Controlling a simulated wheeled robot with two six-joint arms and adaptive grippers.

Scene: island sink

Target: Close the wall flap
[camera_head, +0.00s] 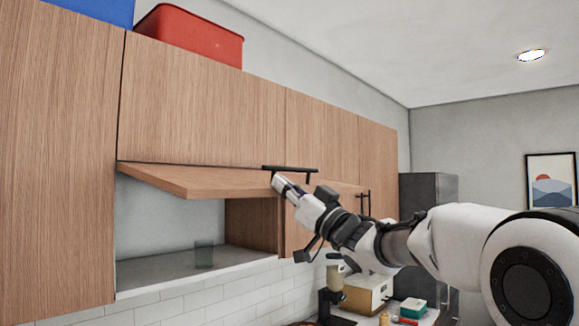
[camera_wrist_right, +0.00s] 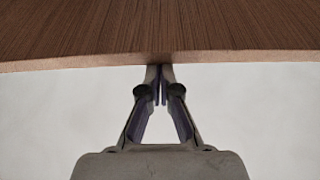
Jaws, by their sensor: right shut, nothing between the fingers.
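The wall flap (camera_head: 190,181) is a wooden panel hinged at its top, tilted up and outward, so the cabinet below it stands open. Its dark bar handle (camera_head: 290,169) is on the outer edge. My right gripper (camera_head: 277,181) is shut and empty, with its fingertips at the flap's outer edge by the handle. In the right wrist view the closed fingertips (camera_wrist_right: 159,70) meet the lower edge of the wooden panel (camera_wrist_right: 160,30); I cannot tell whether they press on it. My left gripper is not in view.
A glass (camera_head: 204,255) stands inside the open cabinet. Closed wooden cabinets flank and top it. A red bin (camera_head: 195,38) and a blue bin (camera_head: 100,8) sit on top. A coffee machine (camera_head: 333,290) and small items are on the counter below.

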